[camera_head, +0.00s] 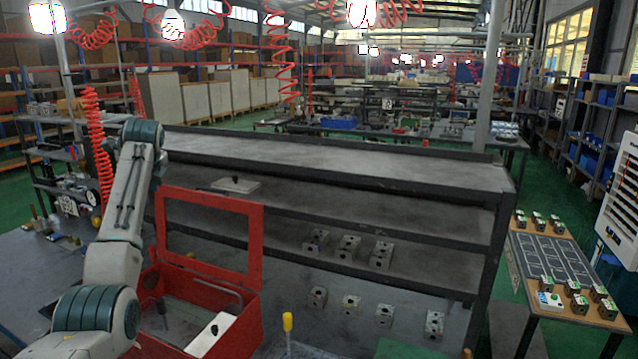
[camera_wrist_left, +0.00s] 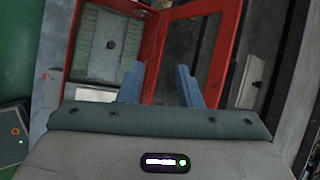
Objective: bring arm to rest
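My left arm (camera_head: 122,200) comes in from the left and stands bent up beside the open red box (camera_head: 257,318). I cannot make out its fingers in the head view. In the left wrist view, my left gripper (camera_wrist_left: 159,70) has its two fingers apart with nothing between them. They point toward the red frame of the box lid (camera_wrist_left: 208,10); I cannot tell the exact gap. My right arm and gripper are not in view.
A dark shelf rack (camera_head: 340,160) stands ahead. Valve blocks sit on its shelf (camera_head: 347,247) and several more sit lower (camera_head: 351,304). A side table (camera_head: 540,248) at the right holds more blocks. A yellow-handled tool (camera_head: 287,322) stands right of the box.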

